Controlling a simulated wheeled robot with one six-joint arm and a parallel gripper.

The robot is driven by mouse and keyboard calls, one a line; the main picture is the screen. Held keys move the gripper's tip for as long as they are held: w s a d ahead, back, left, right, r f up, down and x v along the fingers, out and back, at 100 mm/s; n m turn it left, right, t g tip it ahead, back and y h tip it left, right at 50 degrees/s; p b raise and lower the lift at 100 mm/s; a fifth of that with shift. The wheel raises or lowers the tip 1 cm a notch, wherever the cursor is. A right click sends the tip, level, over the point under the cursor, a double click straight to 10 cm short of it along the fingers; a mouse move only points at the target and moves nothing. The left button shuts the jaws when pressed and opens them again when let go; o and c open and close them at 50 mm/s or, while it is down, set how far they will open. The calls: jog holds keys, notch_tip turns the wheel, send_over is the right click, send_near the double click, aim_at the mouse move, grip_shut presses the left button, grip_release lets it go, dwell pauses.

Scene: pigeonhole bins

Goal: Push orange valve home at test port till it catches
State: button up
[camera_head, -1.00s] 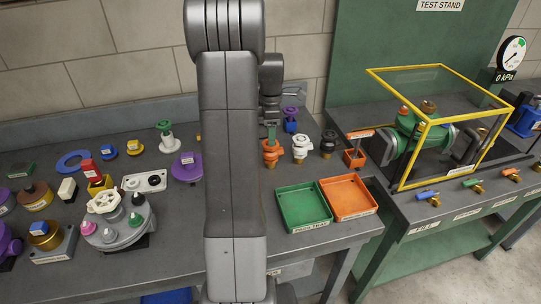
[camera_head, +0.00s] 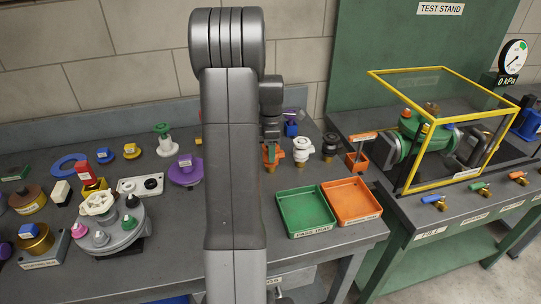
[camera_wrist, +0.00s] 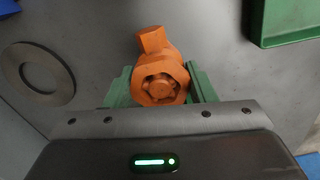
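The orange valve (camera_wrist: 160,78) is between the two green fingers of my gripper (camera_wrist: 160,92) in the wrist view, its side stub pointing up in the picture. The fingers lie close along both sides of it; whether they press on it is unclear. The test stand (camera_head: 395,184) on the right carries a green valve body (camera_head: 408,132) inside a yellow-framed guard (camera_head: 452,120). I cannot make out the test port clearly.
A green tray (camera_head: 306,232) and an orange tray (camera_head: 352,218) lie in front. An orange stand (camera_head: 357,160) is near the bench edge. A flat grey ring (camera_wrist: 38,70) lies nearby.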

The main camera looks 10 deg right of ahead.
jog(key=c, duration=0.7)
jog(key=shift+r, duration=0.1)
jog(key=shift+c, duration=0.2)
jog(key=shift+r, duration=0.1)
jog(key=shift+r+p, duration=0.8)
jog(key=shift+r, duration=0.05)
jog(key=shift+r, duration=0.1)
jog(key=shift+r+p, duration=2.2)
jog(key=shift+r, duration=0.75)
jog(key=shift+f, duration=0.1)
